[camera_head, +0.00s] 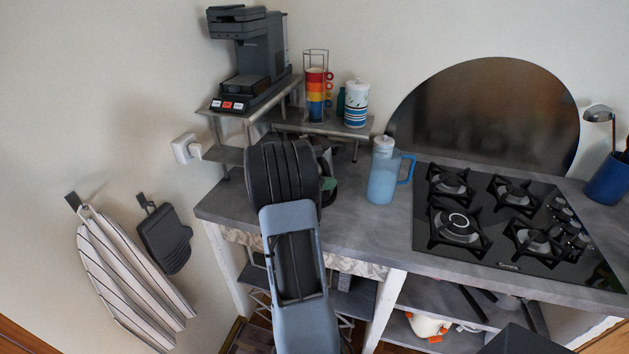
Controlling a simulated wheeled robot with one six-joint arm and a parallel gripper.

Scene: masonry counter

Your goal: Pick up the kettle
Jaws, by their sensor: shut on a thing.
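My arm reaches up from the bottom of the head view, over the left end of the counter. Its dark end link covers most of my gripper (325,184) and what it holds. A dark, rounded thing, seemingly the kettle (328,162), shows in part at the right of the arm, below the small shelf. My gripper is shut on it. Its fingertips, the handle and the kettle's far side are hidden. I cannot tell whether the kettle touches the counter.
A blue jug (384,180) with a white lid stands close right on the grey counter (365,232). A small shelf (292,125) with stacked cups (316,95) and a white canister (356,104) is just above. A coffee machine (248,60) stands upper left; a gas hob (505,222) lies right.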

